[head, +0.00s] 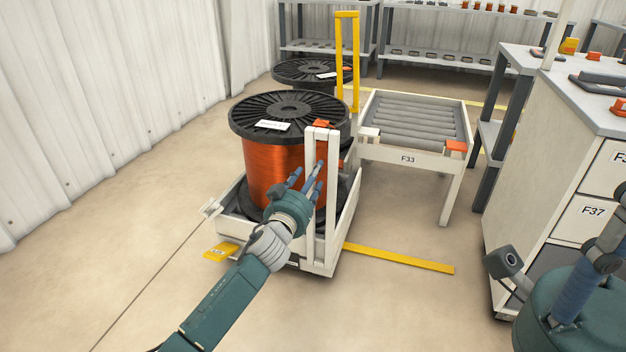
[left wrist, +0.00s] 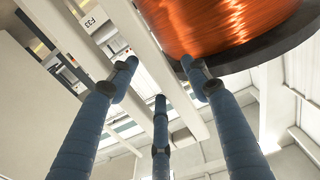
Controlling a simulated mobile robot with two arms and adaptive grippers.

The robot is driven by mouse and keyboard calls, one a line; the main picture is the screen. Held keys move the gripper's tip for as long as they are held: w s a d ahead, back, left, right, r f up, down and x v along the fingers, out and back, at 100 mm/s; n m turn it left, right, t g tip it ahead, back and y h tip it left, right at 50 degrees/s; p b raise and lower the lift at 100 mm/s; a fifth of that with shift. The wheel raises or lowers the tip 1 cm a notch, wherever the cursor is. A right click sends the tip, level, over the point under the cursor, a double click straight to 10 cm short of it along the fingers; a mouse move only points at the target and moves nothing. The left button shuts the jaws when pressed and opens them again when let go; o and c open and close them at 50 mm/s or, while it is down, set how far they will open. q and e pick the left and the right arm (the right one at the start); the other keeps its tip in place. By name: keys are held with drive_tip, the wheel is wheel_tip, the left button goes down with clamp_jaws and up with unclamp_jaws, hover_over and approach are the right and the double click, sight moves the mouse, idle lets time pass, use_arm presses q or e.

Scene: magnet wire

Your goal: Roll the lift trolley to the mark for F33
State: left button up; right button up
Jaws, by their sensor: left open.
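The lift trolley (head: 346,232) is a low white cart with an upright white handle frame (head: 333,190) at its near right side. It carries a big copper wire spool (head: 268,172) with black flanges. The roller stand labelled F33 (head: 408,159) is behind it to the right. A yellow floor strip (head: 400,258) runs right from the trolley in front of that stand. My left gripper (head: 308,180) is open at the handle frame; in the left wrist view its fingers (left wrist: 160,85) are spread beside the white bars. My right gripper (head: 590,255) is partly cut off at lower right.
Another spool (head: 300,72) and a yellow post frame (head: 347,60) stand behind. A drawer cabinet (head: 545,170) stands right; a corrugated wall (head: 100,90) is left. The near middle floor is clear.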

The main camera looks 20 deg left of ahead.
use_arm(q)
drive_tip(key=shift+w, duration=0.95)
clamp_jaws()
drive_tip(key=shift+d, duration=0.15)
